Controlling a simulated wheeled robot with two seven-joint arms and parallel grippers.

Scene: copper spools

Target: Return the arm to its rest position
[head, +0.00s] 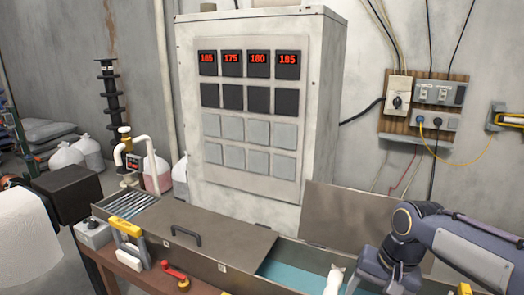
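My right arm comes in from the right, with its grey upper link and dark joints in front of the long metal box (225,262). My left arm and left gripper do not show.
A large control cabinet (200,110) with red number displays stands behind the box. The box's right lid (345,217) is raised; its left part has a closed lid (185,228) with a handle. A red-handled tool (175,273) lies in front. Sockets (430,93) hang on the wall.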

